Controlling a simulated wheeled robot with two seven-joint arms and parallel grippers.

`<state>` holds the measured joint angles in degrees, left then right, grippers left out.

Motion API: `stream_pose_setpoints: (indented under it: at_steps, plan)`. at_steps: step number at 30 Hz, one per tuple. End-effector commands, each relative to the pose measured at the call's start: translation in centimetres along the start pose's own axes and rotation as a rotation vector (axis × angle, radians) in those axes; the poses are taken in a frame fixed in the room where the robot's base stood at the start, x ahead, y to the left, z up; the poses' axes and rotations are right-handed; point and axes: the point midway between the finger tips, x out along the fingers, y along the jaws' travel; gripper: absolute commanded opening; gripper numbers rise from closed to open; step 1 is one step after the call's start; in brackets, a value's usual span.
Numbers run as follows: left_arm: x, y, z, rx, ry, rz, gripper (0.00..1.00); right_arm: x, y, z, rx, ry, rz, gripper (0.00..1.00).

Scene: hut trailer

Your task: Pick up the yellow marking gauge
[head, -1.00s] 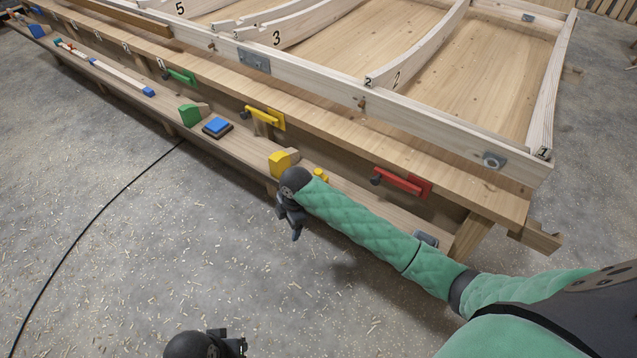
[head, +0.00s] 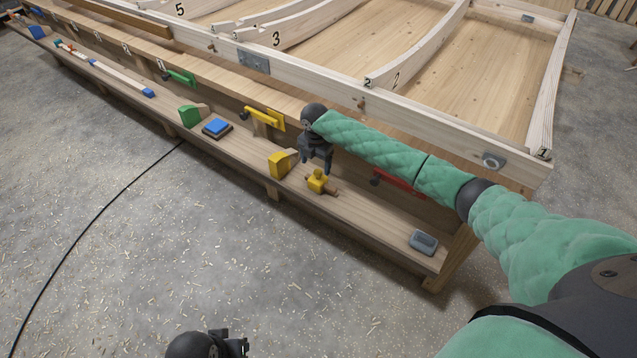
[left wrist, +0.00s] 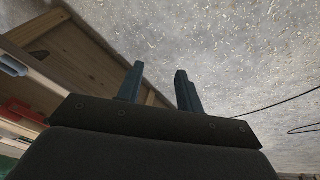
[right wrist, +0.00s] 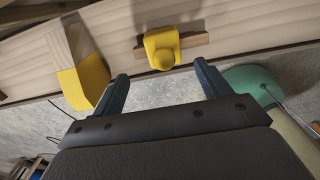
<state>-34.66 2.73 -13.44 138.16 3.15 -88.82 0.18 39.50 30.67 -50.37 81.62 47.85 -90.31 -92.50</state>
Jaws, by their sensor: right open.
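The yellow marking gauge (head: 318,181) lies on the low wooden shelf (head: 361,213) along the bench's front. It has a yellow head on a short wooden bar. It also shows in the right wrist view (right wrist: 162,48), beyond and between the fingers. My right gripper (head: 316,165) is open and empty, just above and behind the gauge, apart from it. In the right wrist view its two fingers (right wrist: 160,88) are spread. My left gripper (head: 240,346) is low at the bottom of the head view, over the floor. In the left wrist view its fingers (left wrist: 160,85) are apart with nothing between them.
A yellow-ended wooden block (head: 279,165) stands close left of the gauge. A grey box (head: 423,242) lies at the shelf's right end. A red-handled tool (head: 400,180) hangs behind, partly hidden by my right arm. The bench top overhangs the shelf. Shelf between gauge and grey box is clear.

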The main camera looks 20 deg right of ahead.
Motion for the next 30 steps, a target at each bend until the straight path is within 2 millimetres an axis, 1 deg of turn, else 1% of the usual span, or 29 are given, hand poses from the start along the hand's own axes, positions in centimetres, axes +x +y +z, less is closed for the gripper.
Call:
stream_pose_setpoints:
  at_steps: [5,10,12,15,23,24,26,30]
  plan:
    - [-1.0,-0.7,0.1,-0.002,-0.012,-0.016,0.36,1.4,-0.3,0.1,0.002,0.001,-0.001,0.76]
    - [-2.3,-1.6,0.6,-0.007,-0.051,-0.042,0.36,3.8,-0.7,0.3,0.002,0.001,-0.001,0.76]
    - [-2.7,-1.8,0.7,-0.008,-0.054,-0.047,0.36,4.6,-0.7,0.3,0.002,0.001,0.000,0.76]
    - [-3.2,-1.9,0.7,-0.009,-0.059,-0.049,0.36,5.4,-0.7,0.4,0.002,0.000,-0.001,0.76]
    - [-3.2,-1.7,0.6,-0.016,-0.058,-0.046,0.36,5.7,-0.7,0.4,0.001,-0.001,0.001,0.76]
    - [-3.1,-1.7,0.7,-0.017,-0.059,-0.045,0.36,5.7,-0.7,0.4,0.001,-0.001,0.001,0.72]
    - [-3.1,-1.7,0.7,-0.017,-0.059,-0.044,0.36,5.7,-0.7,0.4,0.001,-0.001,0.001,0.61]
    - [-3.0,-1.6,0.7,-0.017,-0.061,-0.043,0.36,5.7,-0.7,0.4,0.001,-0.001,0.001,0.33]
